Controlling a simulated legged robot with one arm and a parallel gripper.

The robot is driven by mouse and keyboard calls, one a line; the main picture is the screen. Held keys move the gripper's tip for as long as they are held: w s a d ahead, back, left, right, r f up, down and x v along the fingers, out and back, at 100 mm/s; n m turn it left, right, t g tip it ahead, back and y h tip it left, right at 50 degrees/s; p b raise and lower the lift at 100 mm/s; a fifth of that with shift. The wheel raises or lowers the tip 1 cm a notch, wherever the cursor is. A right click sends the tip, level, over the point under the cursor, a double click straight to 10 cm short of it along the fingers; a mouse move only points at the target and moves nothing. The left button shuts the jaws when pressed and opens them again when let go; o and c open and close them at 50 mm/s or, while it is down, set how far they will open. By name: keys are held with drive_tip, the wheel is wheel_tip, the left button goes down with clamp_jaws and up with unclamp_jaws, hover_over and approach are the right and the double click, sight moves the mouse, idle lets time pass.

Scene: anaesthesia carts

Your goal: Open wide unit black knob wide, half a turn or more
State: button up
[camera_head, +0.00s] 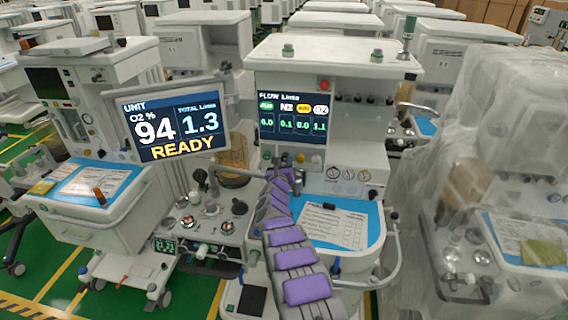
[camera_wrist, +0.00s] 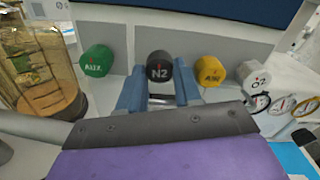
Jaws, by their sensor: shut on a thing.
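The black knob (camera_wrist: 159,68), marked N2, is in the middle of the wrist view on the white front panel of the wide unit (camera_head: 345,60). My gripper (camera_wrist: 160,90) is shut on this knob, with one blue finger at each side of it. In the head view my gripper (camera_head: 291,180) is at the panel just below the flow screen (camera_head: 292,117), and the knob cannot be made out clearly there. The flow screen shows about 0.1 under N2. The unit screen (camera_head: 173,122) reads O2 94, total 1.3 and READY.
A green knob (camera_wrist: 97,60) is left of the black one; a yellow knob (camera_wrist: 209,71) and a white O2 knob (camera_wrist: 252,77) are to its right. Small gauges (camera_head: 348,174) sit right of my gripper. A blue worktop (camera_head: 366,207) with a paper lies below.

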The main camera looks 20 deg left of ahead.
drive_tip(key=shift+s+a+f, duration=0.1)
drive_tip(key=o, duration=1)
drive_tip(key=shift+a, duration=0.1)
drive_tip(key=shift+o, duration=0.2)
drive_tip(key=shift+d, duration=0.2)
drive_tip(key=shift+s+d, duration=0.1)
drive_tip(key=shift+s, duration=0.3)
drive_tip(key=p+v, duration=0.1)
drive_tip(key=v, duration=1.5)
drive_tip(key=shift+s, duration=0.1)
